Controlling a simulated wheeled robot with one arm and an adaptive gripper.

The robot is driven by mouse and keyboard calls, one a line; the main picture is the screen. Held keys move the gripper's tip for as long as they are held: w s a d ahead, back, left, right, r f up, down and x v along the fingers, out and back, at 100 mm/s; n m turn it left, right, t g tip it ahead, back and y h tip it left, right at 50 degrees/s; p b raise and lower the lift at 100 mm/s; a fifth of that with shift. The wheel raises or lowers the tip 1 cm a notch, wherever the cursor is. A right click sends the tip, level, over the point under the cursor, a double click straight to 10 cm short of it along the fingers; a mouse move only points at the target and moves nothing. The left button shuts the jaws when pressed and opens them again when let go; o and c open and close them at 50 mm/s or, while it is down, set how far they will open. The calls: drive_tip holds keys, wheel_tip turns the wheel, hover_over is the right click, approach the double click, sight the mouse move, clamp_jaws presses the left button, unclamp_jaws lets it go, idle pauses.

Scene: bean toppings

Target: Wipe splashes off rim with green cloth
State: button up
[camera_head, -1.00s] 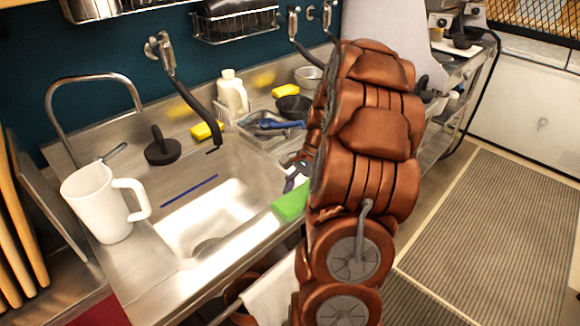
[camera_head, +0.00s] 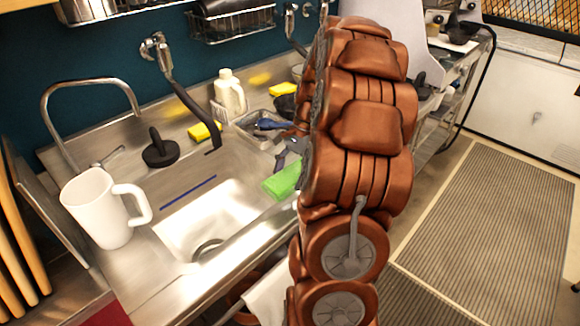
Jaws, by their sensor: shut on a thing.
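The green cloth (camera_head: 283,182) is at the right side of the sink, over the basin's right part. My gripper (camera_head: 285,158) is shut on the cloth from above, and only part of its grey fingers shows beside my copper arm. The sink basin (camera_head: 190,224) is steel, with a bright floor and a dark drain near its front. Whether the cloth touches the rim cannot be told. No splashes can be made out on the rim (camera_head: 172,288).
A white mug (camera_head: 100,210) stands on the left counter. A black plunger-like tool (camera_head: 160,150) and a yellow sponge (camera_head: 203,131) sit behind the basin. A white bottle (camera_head: 229,92) and a tray of utensils (camera_head: 250,125) stand behind. A white towel (camera_head: 268,296) hangs in front.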

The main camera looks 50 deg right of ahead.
drive_tip(key=shift+r, duration=1)
drive_tip(key=shift+a, duration=0.1)
